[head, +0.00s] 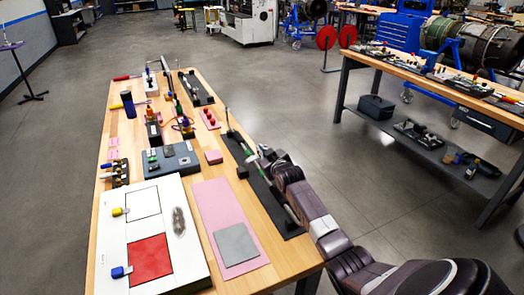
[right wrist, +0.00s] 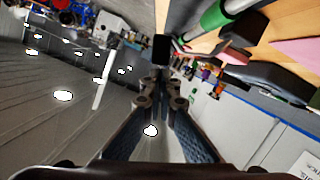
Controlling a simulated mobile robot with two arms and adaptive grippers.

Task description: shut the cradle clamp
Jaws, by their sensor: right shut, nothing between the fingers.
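The cradle is a long black base (head: 284,222) along the table's right edge, with a thin rod with a green section (head: 292,214) lying along it. At its far end a thin post (head: 227,118) stands up; I cannot tell for sure that it is the clamp's arm. My right gripper (head: 262,157) is over the cradle's far half, beside the rod, and hides part of it. In the right wrist view its fingers (right wrist: 164,88) are together and empty, with a black block (right wrist: 161,48) just beyond the tips. The green section also shows there (right wrist: 222,14). My left gripper is out of view.
On the table are a pink mat (head: 212,205) with a grey plate (head: 237,244), a white board with a red square (head: 150,260), and a grey block (head: 172,160). Tools and bottles crowd the far half. A second workbench (head: 430,75) stands right, across clear floor.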

